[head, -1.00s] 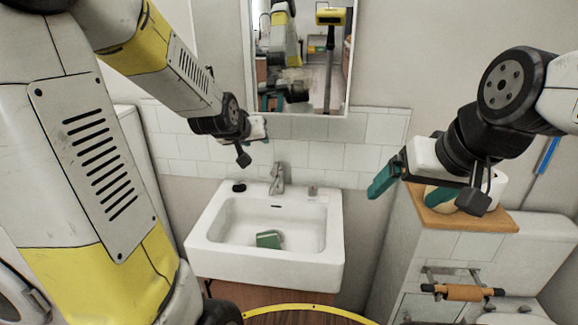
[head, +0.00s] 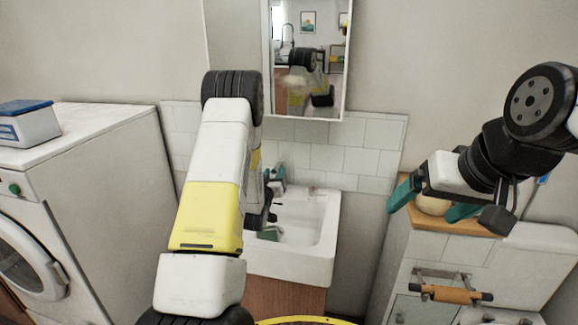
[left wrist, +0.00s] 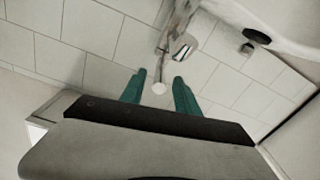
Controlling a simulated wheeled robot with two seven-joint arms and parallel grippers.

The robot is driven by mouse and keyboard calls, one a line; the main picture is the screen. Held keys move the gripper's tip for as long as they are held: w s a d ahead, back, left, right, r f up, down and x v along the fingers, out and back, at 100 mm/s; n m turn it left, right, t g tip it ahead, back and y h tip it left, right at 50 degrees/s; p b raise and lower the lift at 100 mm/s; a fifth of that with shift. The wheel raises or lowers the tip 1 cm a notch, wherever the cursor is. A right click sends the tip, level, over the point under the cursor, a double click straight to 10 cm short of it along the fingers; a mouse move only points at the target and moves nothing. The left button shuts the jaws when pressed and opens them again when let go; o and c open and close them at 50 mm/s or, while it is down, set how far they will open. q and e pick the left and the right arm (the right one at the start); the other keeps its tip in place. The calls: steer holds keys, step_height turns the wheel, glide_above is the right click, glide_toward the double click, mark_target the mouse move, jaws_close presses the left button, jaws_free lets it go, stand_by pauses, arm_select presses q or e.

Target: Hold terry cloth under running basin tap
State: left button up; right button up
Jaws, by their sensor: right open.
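The white basin (head: 318,235) hangs on the tiled wall, partly hidden behind my left arm. A green folded piece, probably the terry cloth (head: 268,234), lies in the basin. My left gripper (head: 273,176) is at the tap, high at the basin's back. In the left wrist view the metal tap (left wrist: 181,46) stands just beyond the spread teal fingers (left wrist: 160,92), with a small pale round end between them. Whether they touch it I cannot tell. No water stream is visible. My right gripper (head: 432,203) is open and empty, right of the basin.
A washing machine (head: 110,150) with a blue-lidded box (head: 28,124) stands left. A wood-topped cabinet (head: 470,222) with a pale round object (head: 433,206) is under my right gripper. A mirror (head: 306,60) hangs above the basin. A dark plug-like piece (left wrist: 256,36) lies on the rim.

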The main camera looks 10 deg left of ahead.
mark_target(278, 164)
arm_select(q)
steer(key=w, duration=0.6)
jaws_close()
stand_by(1.3)
